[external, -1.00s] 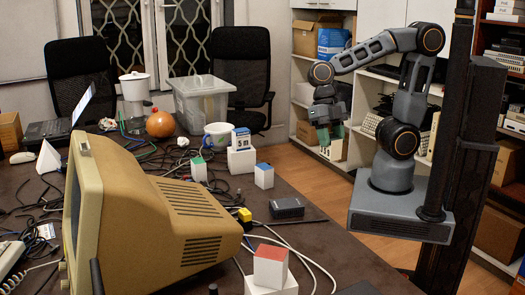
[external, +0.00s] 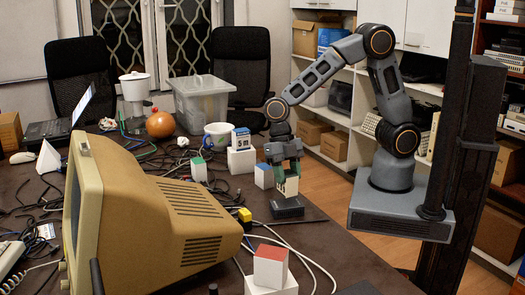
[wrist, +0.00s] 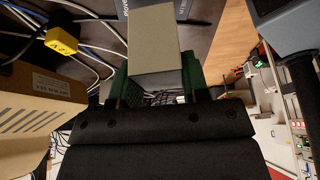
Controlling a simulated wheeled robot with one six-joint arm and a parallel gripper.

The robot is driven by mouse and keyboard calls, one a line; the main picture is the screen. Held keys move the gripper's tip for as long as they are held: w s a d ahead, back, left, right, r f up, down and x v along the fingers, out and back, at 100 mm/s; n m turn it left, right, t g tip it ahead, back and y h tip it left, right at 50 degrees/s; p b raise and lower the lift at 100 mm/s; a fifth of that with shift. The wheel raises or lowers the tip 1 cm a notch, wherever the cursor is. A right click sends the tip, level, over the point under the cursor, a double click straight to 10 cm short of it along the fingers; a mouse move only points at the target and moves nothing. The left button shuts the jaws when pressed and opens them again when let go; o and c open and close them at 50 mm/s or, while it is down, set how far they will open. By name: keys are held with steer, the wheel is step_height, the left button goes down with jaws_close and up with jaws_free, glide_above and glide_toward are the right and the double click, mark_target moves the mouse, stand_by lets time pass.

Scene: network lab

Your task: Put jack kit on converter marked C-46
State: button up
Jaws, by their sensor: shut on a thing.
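My gripper (external: 284,168) has green fingertips and is shut on a small pale box (external: 290,188) with dark marks on its side, which I take to be the jack kit. In the wrist view the box (wrist: 153,40) shows a plain grey-beige face between the green fingers (wrist: 153,80). A flat black device (external: 287,209) lies on the table directly below the held box; it may be the converter. I cannot tell whether box and device touch.
An old beige monitor (external: 160,220) stands left of my gripper. A blue-topped block (external: 264,176) and a marked box (external: 241,138) on a white block stand close behind. A red-topped block (external: 270,266) is in front. Cables and a yellow plug (external: 244,215) lie nearby.

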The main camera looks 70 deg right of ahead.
mark_target(287, 185)
steer(key=shift+f, duration=1.5)
steer(key=shift+f+b, duration=0.25)
steer(key=shift+b, duration=0.15)
steer(key=o, duration=1)
steer(key=shift+r, duration=0.1)
steer(key=shift+w+r+p, duration=0.15)
steer(key=shift+r+p, duration=0.25)
steer(key=shift+r, duration=0.05)
steer(key=v, duration=1.1)
steer(key=shift+d+r, duration=0.2)
